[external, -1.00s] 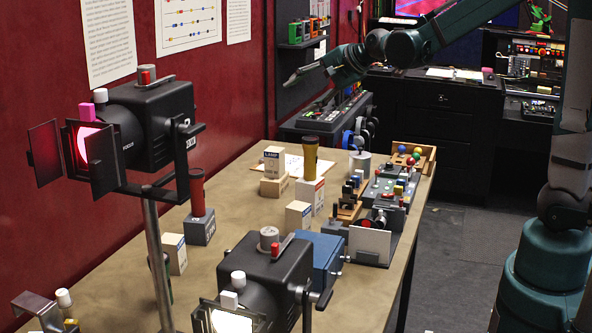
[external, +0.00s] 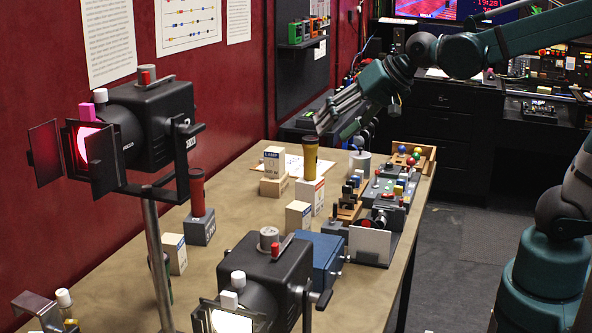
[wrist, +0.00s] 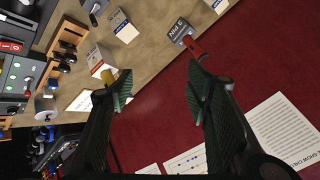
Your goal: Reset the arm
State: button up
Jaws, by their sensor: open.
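My gripper (external: 333,129) hangs in the air above the far end of the wooden table (external: 238,193), its fingers pointing down and to the left. In the wrist view the two fingers (wrist: 160,78) are spread wide with nothing between them. The mustard cylinder (external: 310,158), standing on a white box, is just below the fingers in the external view. It also shows beside the left finger in the wrist view (wrist: 107,77). I cannot tell the exact height of the fingers above it.
Two stage lamps (external: 150,125) (external: 262,275) stand in front at the left. A red cylinder (external: 197,192) stands on a grey block. A button panel (external: 385,187) and a blue box (external: 322,255) sit along the right edge. The left-middle tabletop is mostly clear.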

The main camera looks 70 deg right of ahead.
jog(key=s+a+f+n+g+b, duration=0.1)
jog(key=s+a+f+n, duration=0.3)
jog(key=s, duration=0.4)
jog(key=s+a+f+n, duration=0.4)
jog(key=s+a+n, duration=0.1)
jog(key=s, duration=0.4)
jog(key=shift+a+g+b, duration=0.15)
jog(key=shift+g+b, duration=0.25)
jog(key=shift+s, duration=0.1)
